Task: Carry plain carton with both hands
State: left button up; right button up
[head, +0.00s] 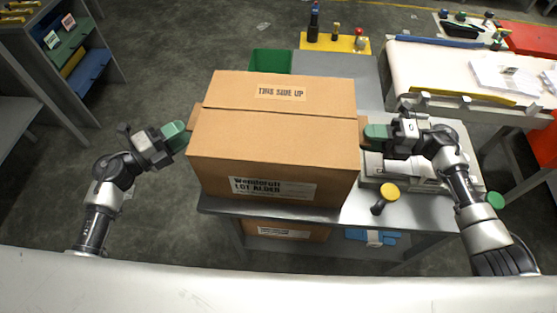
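The plain carton (275,140) is a large closed brown box with a "THIS SIDE UP" label on top and a white label on its front. It sits upright at the left part of a grey table (415,211). My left gripper (180,136) is at the carton's left side, its green fingertips at or very near a side flap. My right gripper (372,135) is at the right side, its green fingertips at or very near the flap there. Whether either gripper's fingers are closed on the carton cannot be made out.
A grey machine (400,172) and a yellow-topped knob (388,192) are right of the carton. A green bin (270,61) and a yellow tray (335,43) with bottles are behind. Another carton (285,231) lies under the tabletop. A shelf (75,55) stands at far left, with open floor between.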

pick_arm(q)
jog(key=v, duration=1)
pick_arm(e)
jog(key=d, duration=1.2)
jog(key=shift+s, duration=0.25)
